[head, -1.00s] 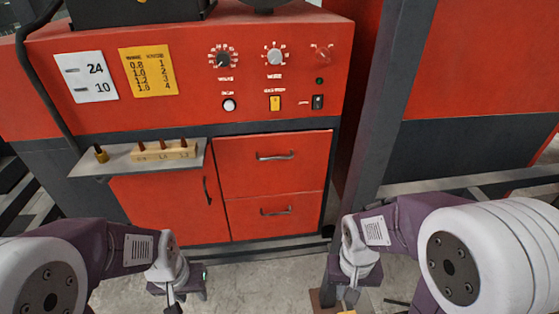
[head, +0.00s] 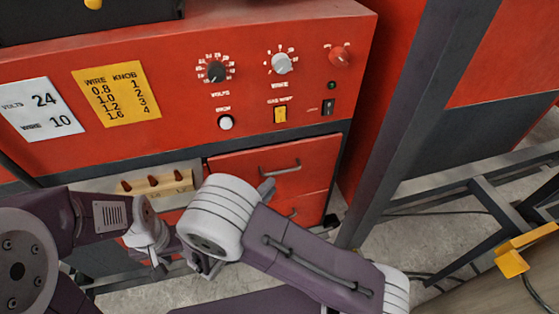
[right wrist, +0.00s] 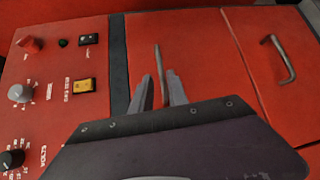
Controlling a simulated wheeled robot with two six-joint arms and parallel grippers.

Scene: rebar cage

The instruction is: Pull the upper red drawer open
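The upper red drawer (head: 235,160) is shut in the cabinet front, below the control panel. Its grey bar handle (head: 281,169) shows above my right gripper (head: 266,187) in the head view. In the right wrist view the upper drawer (right wrist: 198,50) fills the middle. Its handle (right wrist: 158,62) lies between the two spread fingers of my right gripper (right wrist: 160,88), with gaps beside it. Whether the fingers touch it I cannot tell. My left gripper (head: 158,262) hangs at the lower left, away from the drawers; its opening is unclear.
The lower drawer handle (head: 291,212) is partly hidden by my right arm. A small shelf (head: 190,170) with pegs in a wooden block (head: 155,184) juts out left of the drawers. A dark upright post (head: 420,120) and a bench with a yellow clamp (head: 515,252) stand to the right.

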